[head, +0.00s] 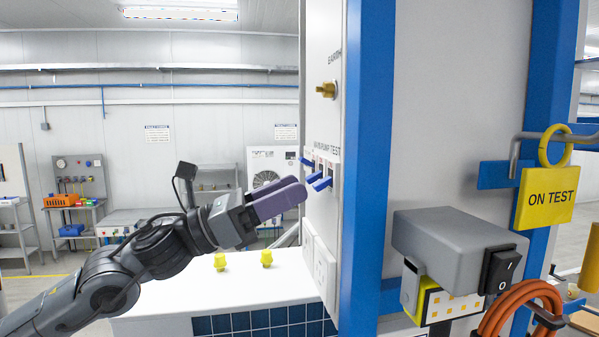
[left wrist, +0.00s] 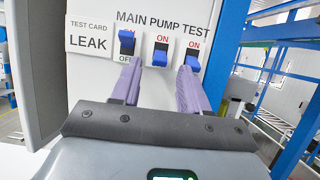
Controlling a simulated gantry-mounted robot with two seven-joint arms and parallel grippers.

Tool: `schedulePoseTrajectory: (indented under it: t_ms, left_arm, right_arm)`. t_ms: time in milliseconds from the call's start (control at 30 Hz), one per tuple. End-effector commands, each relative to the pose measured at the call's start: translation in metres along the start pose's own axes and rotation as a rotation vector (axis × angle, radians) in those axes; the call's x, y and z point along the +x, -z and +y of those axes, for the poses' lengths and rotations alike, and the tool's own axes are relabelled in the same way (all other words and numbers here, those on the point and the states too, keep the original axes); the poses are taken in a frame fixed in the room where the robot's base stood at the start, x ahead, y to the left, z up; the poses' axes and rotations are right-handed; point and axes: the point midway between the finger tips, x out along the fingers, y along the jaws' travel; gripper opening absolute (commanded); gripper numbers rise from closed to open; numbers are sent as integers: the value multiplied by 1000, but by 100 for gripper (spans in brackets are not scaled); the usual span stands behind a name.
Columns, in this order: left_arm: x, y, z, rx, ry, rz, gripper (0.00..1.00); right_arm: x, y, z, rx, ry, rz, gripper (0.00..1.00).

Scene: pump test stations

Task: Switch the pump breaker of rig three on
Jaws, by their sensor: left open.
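The breaker panel (left wrist: 90,85) carries three blue levers under the words MAIN PUMP TEST. The middle lever, the pump breaker (left wrist: 160,58), points down with ON showing above it; it also shows in the head view (head: 313,177). The main lever (left wrist: 127,42) is up, with OFF showing below. The test lever (left wrist: 191,60) is down. My left gripper (left wrist: 160,67) is open, its purple fingers pointing at the panel on either side of the pump lever; contact cannot be told. In the head view the left gripper (head: 301,191) is just left of the levers. The rig's number is not readable.
A LEAK test card (left wrist: 88,40) is beside the main breaker. A brass fitting (head: 327,90) sticks out above the levers. A blue post (head: 367,150) and a grey switch box (head: 440,245) stand to the right. A white bench (head: 225,292) with yellow knobs lies below the arm.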

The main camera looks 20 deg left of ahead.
Motion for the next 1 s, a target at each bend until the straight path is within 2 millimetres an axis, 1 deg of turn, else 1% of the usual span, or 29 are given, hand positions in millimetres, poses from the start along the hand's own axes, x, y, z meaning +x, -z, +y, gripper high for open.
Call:
schedulePoseTrajectory:
  t_ms: [33, 200, 367, 600, 667, 900, 1000]
  left_arm:
    - [8, -3, 0, -1, 1, 0, 45]
    - [22, -2, 0, 0, 1, -2, 45]
    - [26, 0, 0, 0, 0, 0, 45]
    - [26, 0, 0, 0, 0, -1, 45]
    - [26, 0, 0, 0, 0, -1, 37]
    - [26, 0, 0, 0, 0, -1, 0]
    - [26, 0, 0, 0, 0, -1, 0]
  right_arm:
    - [-6, 2, 0, 1, 1, 1, 20]
    - [-12, 5, -1, 5, 5, 3, 20]
    - [-13, 6, -2, 7, 7, 5, 20]
    - [-13, 6, -2, 7, 8, 5, 20]
    - [-13, 6, -2, 7, 8, 5, 20]
    - [-13, 6, -2, 4, 6, 4, 20]
    - [-12, 6, -1, 1, 3, 4, 20]
